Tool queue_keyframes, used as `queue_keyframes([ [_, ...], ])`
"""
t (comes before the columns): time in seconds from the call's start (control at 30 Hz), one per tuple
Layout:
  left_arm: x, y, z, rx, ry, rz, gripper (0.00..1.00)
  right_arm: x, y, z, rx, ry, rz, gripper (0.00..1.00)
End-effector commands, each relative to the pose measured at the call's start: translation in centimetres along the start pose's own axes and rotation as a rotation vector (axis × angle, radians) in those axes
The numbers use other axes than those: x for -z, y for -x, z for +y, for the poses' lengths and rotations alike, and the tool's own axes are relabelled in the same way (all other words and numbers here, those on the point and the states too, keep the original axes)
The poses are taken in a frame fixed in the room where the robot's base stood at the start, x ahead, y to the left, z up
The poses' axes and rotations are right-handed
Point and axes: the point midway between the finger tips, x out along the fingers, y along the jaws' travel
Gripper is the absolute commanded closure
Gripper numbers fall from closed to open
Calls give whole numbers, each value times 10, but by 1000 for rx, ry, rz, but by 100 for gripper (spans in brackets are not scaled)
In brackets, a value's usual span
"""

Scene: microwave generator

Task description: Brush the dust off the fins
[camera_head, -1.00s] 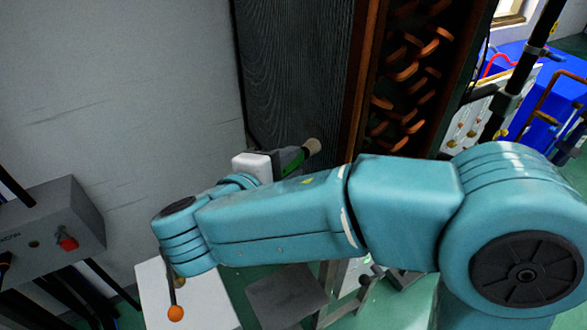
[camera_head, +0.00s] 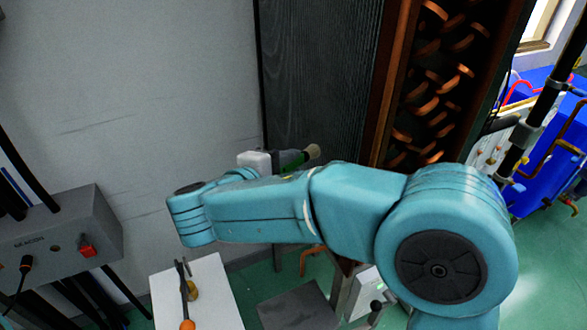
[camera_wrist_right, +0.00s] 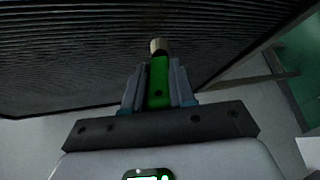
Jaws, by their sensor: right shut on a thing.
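The brush (camera_head: 300,158) has a green handle and a pale tip. In the right wrist view the brush (camera_wrist_right: 158,78) stands between the two fingers of my right gripper (camera_wrist_right: 158,88), which is shut on its handle. The dark finned panel (camera_head: 318,75) rises behind the brush in the head view. In the wrist view the fins (camera_wrist_right: 80,55) run as fine dark ridges beyond the brush tip. I cannot tell whether the tip touches them. In the head view my right gripper (camera_head: 285,162) is partly hidden behind my arm. My left gripper is not in view.
A grey control box (camera_head: 65,240) with a red switch stands at the lower left. A white surface (camera_head: 215,290) holds a tool with an orange end. Copper-coloured coils (camera_head: 425,85) fill the cabinet right of the panel. Blue equipment (camera_head: 540,150) stands at the far right.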

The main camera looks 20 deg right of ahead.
Motion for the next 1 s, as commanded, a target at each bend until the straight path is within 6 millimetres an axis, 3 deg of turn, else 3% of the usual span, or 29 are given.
queue_keyframes([
  [0.4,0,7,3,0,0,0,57,0,-2,13,-1,-1,0,100],
  [1.0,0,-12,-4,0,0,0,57,-30,18,-2,0,-1,-2,100],
])
